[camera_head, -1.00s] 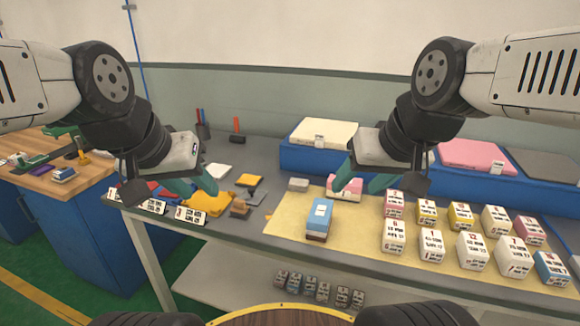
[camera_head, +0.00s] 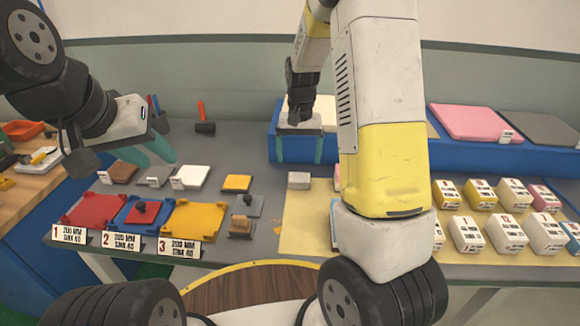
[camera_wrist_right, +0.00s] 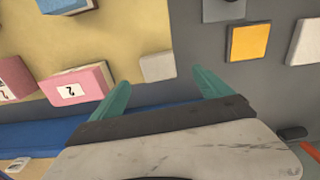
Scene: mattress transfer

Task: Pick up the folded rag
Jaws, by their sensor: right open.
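My right gripper (camera_head: 299,150) is open, pointing down, behind and above the rag, in front of the blue riser. No contact with the rag shows. My left gripper (camera_head: 148,154) is open and empty over the left part of the worktop.
Red (camera_head: 95,210) and yellow (camera_head: 193,219) trays and small blocks lie left of the rag. A pink numbered block (camera_wrist_right: 78,88) stands near it on the yellow mat (camera_head: 295,225). The blue riser (camera_head: 465,152) runs along the back. My right arm hides part of the mat.

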